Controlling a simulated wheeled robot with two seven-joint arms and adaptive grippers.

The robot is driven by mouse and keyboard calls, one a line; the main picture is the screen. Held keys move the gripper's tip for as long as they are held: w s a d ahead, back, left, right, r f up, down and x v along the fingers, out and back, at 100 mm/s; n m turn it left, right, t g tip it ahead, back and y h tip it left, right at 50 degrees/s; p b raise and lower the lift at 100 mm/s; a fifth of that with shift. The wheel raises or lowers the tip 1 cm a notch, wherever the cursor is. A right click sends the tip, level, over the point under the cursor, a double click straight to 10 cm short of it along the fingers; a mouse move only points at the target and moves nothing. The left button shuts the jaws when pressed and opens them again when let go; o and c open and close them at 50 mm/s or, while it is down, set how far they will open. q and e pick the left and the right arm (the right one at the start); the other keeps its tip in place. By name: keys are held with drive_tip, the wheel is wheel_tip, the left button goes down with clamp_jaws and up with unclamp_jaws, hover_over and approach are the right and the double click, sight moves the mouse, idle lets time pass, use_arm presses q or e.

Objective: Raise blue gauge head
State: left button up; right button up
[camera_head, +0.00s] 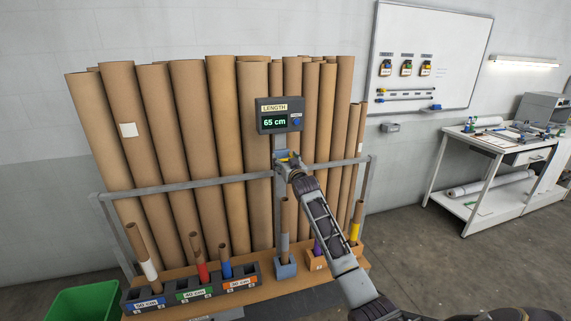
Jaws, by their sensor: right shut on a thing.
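The blue gauge head (281,154) shows as a small blue part on the grey upright post, just below the length display (279,116), which reads 65 cm. My right gripper (290,161) reaches up to it from the lower right and is shut on it. The gripper hides much of the head. A brown tube with a grey band (284,243) stands below the head in a blue socket (286,267). I cannot tell whether the tube touches the head. My left gripper is not in view.
Tall cardboard tubes (190,110) lean behind a grey rail (150,190). Labelled bins (193,290) with short tubes stand on the wooden shelf at front left. A green crate (80,303) is on the floor. A white workbench (485,146) stands at right, with open floor before it.

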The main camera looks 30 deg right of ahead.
sight(286, 160)
wheel_tip(286, 160, up, 6)
drive_tip(key=p, duration=0.3)
drive_tip(key=shift+d+f, duration=0.1)
drive_tip(key=shift+f, duration=0.1)
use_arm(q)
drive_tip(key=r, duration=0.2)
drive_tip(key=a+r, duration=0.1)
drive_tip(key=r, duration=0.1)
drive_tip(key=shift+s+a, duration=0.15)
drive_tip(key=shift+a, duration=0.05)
use_arm(e)
drive_tip(key=shift+r, duration=0.35)
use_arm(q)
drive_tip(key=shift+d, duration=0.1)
use_arm(e)
drive_tip(key=shift+d+r, duration=0.1)
drive_tip(key=shift+r, duration=0.15)
drive_tip(key=o, duration=1.2)
drive_tip(key=shift+o, duration=0.2)
drive_tip(key=shift+f, duration=0.25)
drive_tip(key=shift+s+a+f, duration=0.2)
drive_tip(key=shift+s+a, duration=0.05)
drive_tip(key=shift+s, duration=0.05)
drive_tip(key=v, duration=1.1)
drive_tip(key=shift+s+f, duration=0.2)
